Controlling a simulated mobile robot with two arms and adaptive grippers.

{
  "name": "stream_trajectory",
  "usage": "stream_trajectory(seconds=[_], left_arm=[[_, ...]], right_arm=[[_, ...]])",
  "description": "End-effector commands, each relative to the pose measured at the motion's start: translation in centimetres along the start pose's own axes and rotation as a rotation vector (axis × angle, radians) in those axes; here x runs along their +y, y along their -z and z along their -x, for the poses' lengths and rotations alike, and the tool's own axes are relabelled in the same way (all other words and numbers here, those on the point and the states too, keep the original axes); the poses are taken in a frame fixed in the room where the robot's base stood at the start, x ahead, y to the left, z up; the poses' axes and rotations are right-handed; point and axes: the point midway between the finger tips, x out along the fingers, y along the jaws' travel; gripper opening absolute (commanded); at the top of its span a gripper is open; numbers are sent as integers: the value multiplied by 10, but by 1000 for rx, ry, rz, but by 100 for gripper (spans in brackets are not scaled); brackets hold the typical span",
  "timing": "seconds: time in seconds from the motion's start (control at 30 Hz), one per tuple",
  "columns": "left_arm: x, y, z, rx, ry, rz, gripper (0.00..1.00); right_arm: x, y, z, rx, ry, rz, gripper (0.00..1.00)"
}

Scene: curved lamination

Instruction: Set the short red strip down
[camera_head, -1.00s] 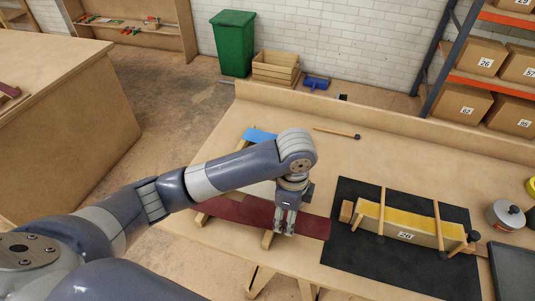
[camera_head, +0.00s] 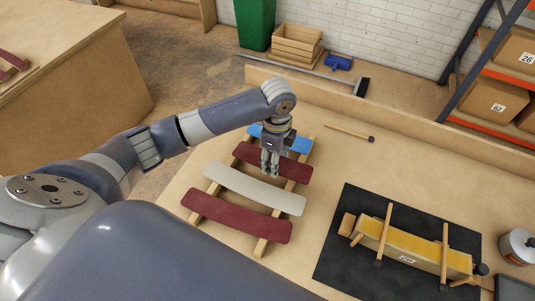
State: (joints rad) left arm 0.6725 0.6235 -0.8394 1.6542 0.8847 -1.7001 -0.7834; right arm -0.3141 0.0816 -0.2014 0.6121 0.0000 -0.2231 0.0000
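The short dark red strip (camera_head: 294,171) lies across two wooden rails, or just above them, between the blue strip (camera_head: 298,143) and the pale strip (camera_head: 240,184). A longer dark red strip (camera_head: 225,212) lies at the front of the rails. My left gripper (camera_head: 269,174) points down at the middle of the short red strip, its fingers at the strip's front edge. The fingers look close together, but I cannot see whether they pinch the strip. The gripper and wrist hide part of the red and blue strips. My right gripper is out of view.
On the right, a black mat (camera_head: 336,262) bears a yellow-topped form (camera_head: 420,250) with wooden sticks. A tin (camera_head: 517,246) stands at the right edge. The tabletop between rails and mat is clear.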

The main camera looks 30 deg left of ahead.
Motion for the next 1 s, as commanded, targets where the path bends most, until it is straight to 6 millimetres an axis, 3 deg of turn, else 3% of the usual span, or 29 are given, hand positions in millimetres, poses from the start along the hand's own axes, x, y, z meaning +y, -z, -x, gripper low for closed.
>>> stream_trajectory(seconds=[0.1, 0.27, 0.33, 0.6, 0.97, 1.0], left_arm=[[-9, -15, 0, 0, -1, 1, 25], [-15, -25, -2, 1, -1, 0, 25], [-20, -34, -2, 0, 0, 3, 25], [-19, -32, -37, 0, 0, -2, 25], [-19, -32, -42, 0, 0, -1, 25], [-19, -32, -42, 0, 1, -2, 62]], right_arm=[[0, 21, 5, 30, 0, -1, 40], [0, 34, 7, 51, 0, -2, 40], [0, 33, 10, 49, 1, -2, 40], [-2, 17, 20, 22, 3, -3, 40], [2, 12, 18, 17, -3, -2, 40], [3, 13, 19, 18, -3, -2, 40]])
